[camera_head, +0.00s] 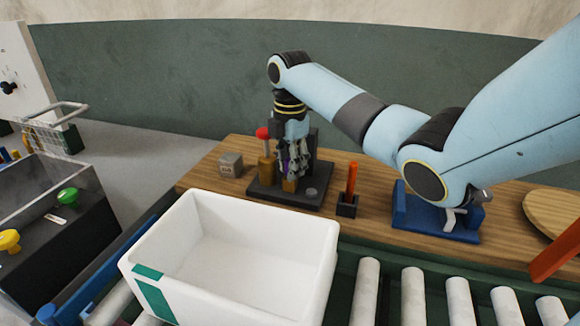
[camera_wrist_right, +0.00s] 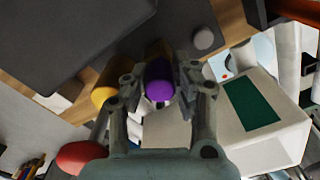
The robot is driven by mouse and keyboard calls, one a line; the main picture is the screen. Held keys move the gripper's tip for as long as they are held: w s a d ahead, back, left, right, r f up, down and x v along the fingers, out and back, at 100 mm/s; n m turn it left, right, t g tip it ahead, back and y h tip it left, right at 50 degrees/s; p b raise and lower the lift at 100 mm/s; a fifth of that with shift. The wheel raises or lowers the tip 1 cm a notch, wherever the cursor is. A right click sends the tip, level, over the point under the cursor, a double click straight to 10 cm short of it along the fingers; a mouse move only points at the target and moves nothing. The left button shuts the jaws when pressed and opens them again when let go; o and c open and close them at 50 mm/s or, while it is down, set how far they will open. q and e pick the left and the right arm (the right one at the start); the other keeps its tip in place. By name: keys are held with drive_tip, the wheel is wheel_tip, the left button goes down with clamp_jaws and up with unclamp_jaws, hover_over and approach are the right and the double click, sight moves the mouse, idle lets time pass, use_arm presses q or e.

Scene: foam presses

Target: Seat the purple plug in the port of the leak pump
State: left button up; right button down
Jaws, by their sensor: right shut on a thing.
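The purple plug (camera_wrist_right: 158,88) is between the two fingers of my right gripper (camera_wrist_right: 157,76) in the wrist view, and the gripper is shut on it. In the head view my right gripper (camera_head: 293,162) points down over the dark base of the leak pump (camera_head: 262,192). The fingers hide nearly all of the plug there. The pump has a red knob (camera_head: 263,133) on a brass post, just left of the gripper. A brass block (camera_head: 289,185) stands below the fingertips. The port is not clear, and I cannot tell whether the plug touches it. My left gripper is not in view.
A grey block (camera_head: 230,165) stands left of the pump, and an orange stick in a dark holder (camera_head: 348,206) stands right. A blue stand (camera_head: 430,226) is further right. A white bin (camera_head: 205,285) sits in front on the rollers (camera_head: 412,298).

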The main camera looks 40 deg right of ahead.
drive_tip(key=c, duration=1.3)
unclamp_jaws()
drive_tip(key=shift+f, duration=0.1)
drive_tip(key=shift+c, duration=0.2)
wheel_tip(320, 180, up, 8)
drive_tip(key=shift+r+b, duration=0.15)
drive_tip(key=shift+b, duration=0.15)
wheel_tip(320, 180, up, 3)
drive_tip(key=shift+r+p, duration=0.1)
drive_tip(key=shift+p, duration=0.75)
drive_tip(key=shift+r+p, duration=0.4)
drive_tip(key=shift+p, duration=0.05)
